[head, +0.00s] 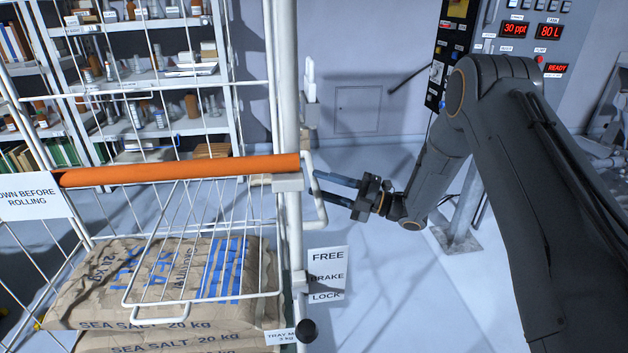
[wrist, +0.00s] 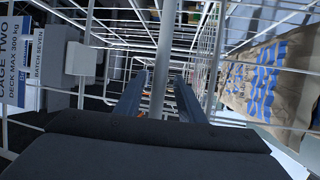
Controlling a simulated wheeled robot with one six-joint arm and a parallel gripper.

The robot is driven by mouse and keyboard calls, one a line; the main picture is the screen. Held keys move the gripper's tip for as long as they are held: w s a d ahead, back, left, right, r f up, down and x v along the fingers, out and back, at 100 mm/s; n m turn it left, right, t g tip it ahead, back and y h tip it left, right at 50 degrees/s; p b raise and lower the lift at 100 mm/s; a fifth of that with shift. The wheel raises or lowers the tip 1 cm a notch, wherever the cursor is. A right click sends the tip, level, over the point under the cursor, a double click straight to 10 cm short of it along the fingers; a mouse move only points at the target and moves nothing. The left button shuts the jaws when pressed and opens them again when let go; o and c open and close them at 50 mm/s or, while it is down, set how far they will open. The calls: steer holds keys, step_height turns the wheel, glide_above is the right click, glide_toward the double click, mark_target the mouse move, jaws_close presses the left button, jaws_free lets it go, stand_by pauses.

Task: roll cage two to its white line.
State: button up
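Roll cage two fills the left of the head view, with white posts (head: 287,110), wire mesh and an orange handle bar (head: 180,170). Its CAGE TWO sign (wrist: 14,60) shows in the wrist view. Sea salt sacks (head: 170,275) lie inside, behind a wire tray (head: 200,299). My gripper (head: 320,186) is open at the cage's right side, its fingertips by a white side loop (head: 318,215). In the wrist view a pale upright post (wrist: 161,60) shows between the fingers; contact cannot be told. A black knob (head: 306,331) sits low near the post. I cannot make out the white line.
A FREE / BRAKE / LOCK plate (head: 327,274) is beside the post. A sign ending "OWN BEFORE ROLLING" (head: 30,197) hangs at left. Shelves (head: 150,80) stand behind the cage. A control panel (head: 510,35) is at back right. Pale floor (head: 400,300) right of the cage is clear.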

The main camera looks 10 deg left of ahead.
steer(key=shift+x, duration=1.1)
jaws_close()
steer(key=shift+a, duration=0.1)
